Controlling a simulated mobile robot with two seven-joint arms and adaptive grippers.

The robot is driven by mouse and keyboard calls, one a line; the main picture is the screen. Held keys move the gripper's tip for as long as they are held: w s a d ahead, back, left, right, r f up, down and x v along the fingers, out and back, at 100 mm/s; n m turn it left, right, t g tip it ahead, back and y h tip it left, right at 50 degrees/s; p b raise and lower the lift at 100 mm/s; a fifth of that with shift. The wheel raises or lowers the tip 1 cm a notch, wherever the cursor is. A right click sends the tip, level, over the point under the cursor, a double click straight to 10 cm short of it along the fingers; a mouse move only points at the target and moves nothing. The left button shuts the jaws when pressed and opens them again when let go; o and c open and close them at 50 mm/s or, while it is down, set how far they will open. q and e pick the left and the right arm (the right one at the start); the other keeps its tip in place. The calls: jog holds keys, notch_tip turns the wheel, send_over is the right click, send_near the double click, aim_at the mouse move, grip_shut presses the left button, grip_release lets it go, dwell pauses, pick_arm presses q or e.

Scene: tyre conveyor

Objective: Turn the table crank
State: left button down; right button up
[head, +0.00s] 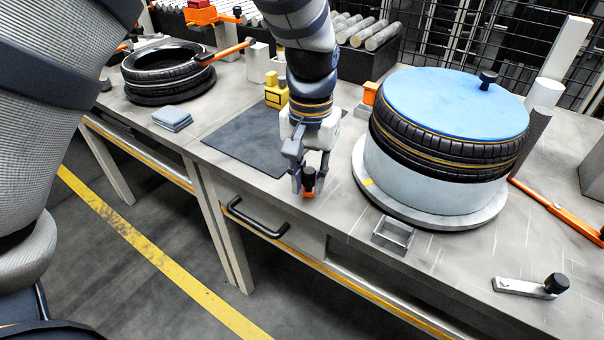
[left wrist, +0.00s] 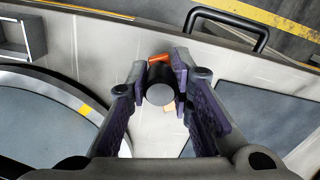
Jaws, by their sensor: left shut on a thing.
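A crank (head: 530,287), a pale flat lever with a black knob, lies at the front right of the table in the head view. My left gripper (head: 309,182) points down near the table's front edge, well left of this crank. It is shut on a small black-and-orange piece (head: 309,178). In the left wrist view the fingers (left wrist: 165,80) stand on both sides of the piece's round black end (left wrist: 160,94), with orange showing beyond it. The fingers hide part of the piece, and I cannot tell whether it touches the table. My right gripper is not in view.
A tyre with a blue disc (head: 450,100) sits on a round turntable (head: 420,212) between my left gripper and the crank. A small metal tray (head: 393,235) stands at the front. A dark mat (head: 245,140), a drawer handle (head: 255,219) and stacked tyres (head: 165,70) are left.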

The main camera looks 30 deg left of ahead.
pick_arm(q)
jog(key=n, duration=0.2)
jog(key=d+n, duration=0.1)
jog(key=shift+w+d+n, duration=0.2)
jog(key=shift+w+n, duration=0.2)
jog(key=n, duration=0.1)
jog(key=w+d+n, duration=0.1)
jog(key=n, duration=0.1)
jog(key=shift+w+n, duration=0.1)
jog(key=shift+n, duration=0.2)
jog(key=n, duration=0.1)
jog(key=w+n, duration=0.1)
jog(key=n, duration=0.2)
jog(key=shift+w+d, duration=0.25)
jog(key=shift+w, duration=0.1)
jog(key=shift+w+n, duration=0.3)
jog(key=shift+n, duration=0.4)
jog(key=shift+w+n, duration=0.25)
jog(key=shift+n, duration=0.45)
jog(key=c, duration=1.4)
grip_release()
